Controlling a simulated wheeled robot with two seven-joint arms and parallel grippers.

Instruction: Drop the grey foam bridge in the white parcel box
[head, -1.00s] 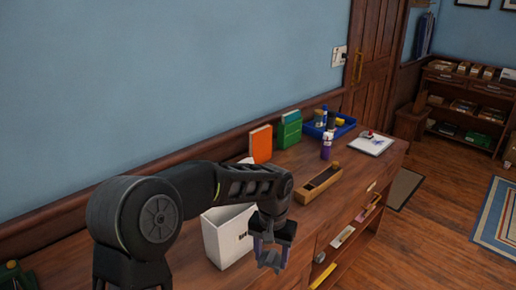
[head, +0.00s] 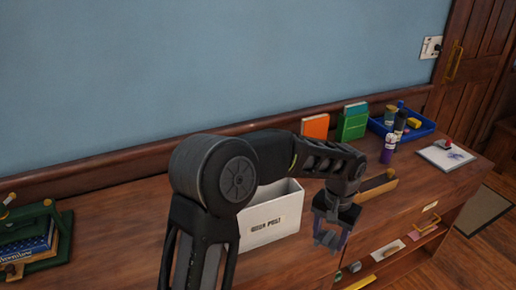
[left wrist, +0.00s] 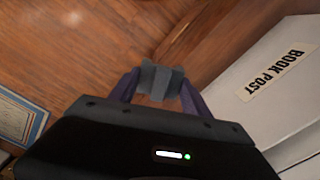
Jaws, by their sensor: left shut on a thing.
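The grey foam bridge (left wrist: 160,82) is a small grey block between the fingers of my left gripper (left wrist: 155,88) in the left wrist view. In the head view my left gripper (head: 328,238) points down, shut on the bridge (head: 326,240), which is small and partly hidden by the fingers. The white parcel box (head: 274,222), marked "BOOK POST", stands on the wooden counter to the left of the gripper. My arm covers part of it. The box (left wrist: 278,92) also fills the right side of the left wrist view. The bridge is outside the box.
A wooden tray (head: 379,190) lies just behind the gripper. Orange (head: 315,126) and green (head: 352,124) books, a purple bottle (head: 388,150) and a blue tray (head: 422,130) stand farther right. A green rack with books (head: 35,238) is at the left. Open shelves lie below the counter.

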